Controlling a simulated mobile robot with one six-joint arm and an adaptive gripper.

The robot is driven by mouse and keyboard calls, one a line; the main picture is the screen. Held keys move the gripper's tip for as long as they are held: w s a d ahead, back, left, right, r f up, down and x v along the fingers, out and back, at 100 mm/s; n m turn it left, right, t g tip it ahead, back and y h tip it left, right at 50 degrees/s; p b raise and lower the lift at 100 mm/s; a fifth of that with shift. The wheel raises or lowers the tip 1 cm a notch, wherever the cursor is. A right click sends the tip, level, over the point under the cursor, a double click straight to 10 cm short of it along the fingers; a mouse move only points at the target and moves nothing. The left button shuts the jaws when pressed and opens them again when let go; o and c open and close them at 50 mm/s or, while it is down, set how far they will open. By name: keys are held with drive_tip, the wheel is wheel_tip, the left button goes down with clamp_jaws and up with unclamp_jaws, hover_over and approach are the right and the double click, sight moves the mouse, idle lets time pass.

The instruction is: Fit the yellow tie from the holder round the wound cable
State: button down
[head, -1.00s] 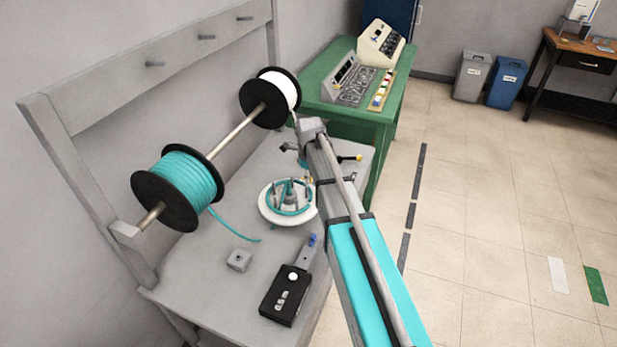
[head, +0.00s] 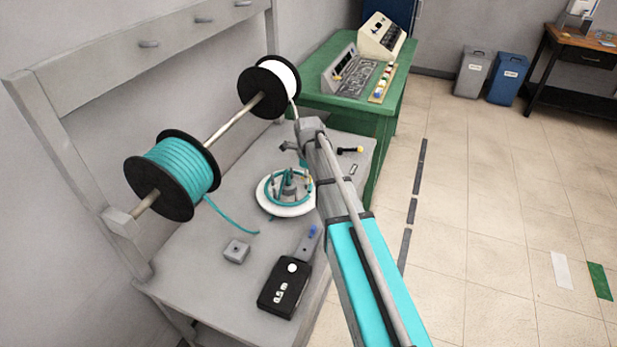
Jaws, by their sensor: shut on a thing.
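The wound cable (head: 270,187) is a teal coil around the pegs of a round white winding plate (head: 285,211) on the grey bench. My gripper (head: 306,172) is at the right rim of the coil, mostly hidden behind my own arm. It is shut on a small yellow piece, the yellow tie (head: 308,181), of which only a speck shows. I cannot tell whether the tie touches the cable. The tie holder is not clearly seen.
A teal cable reel (head: 180,170) and a white cable reel (head: 282,78) hang on a rod behind the bench. A black control box (head: 284,288) and a small grey block (head: 236,250) stand in front.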

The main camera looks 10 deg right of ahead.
drive_tip(key=shift+f, duration=0.15)
drive_tip(key=shift+f+b, duration=0.35)
drive_tip(key=shift+f, duration=0.15)
drive_tip(key=shift+f+b, duration=0.35)
drive_tip(key=shift+f+b, duration=0.9)
drive_tip(key=shift+b, duration=0.05)
idle(1.5)
drive_tip(key=c, duration=0.5)
unclamp_jaws()
drive_tip(key=shift+c, duration=0.2)
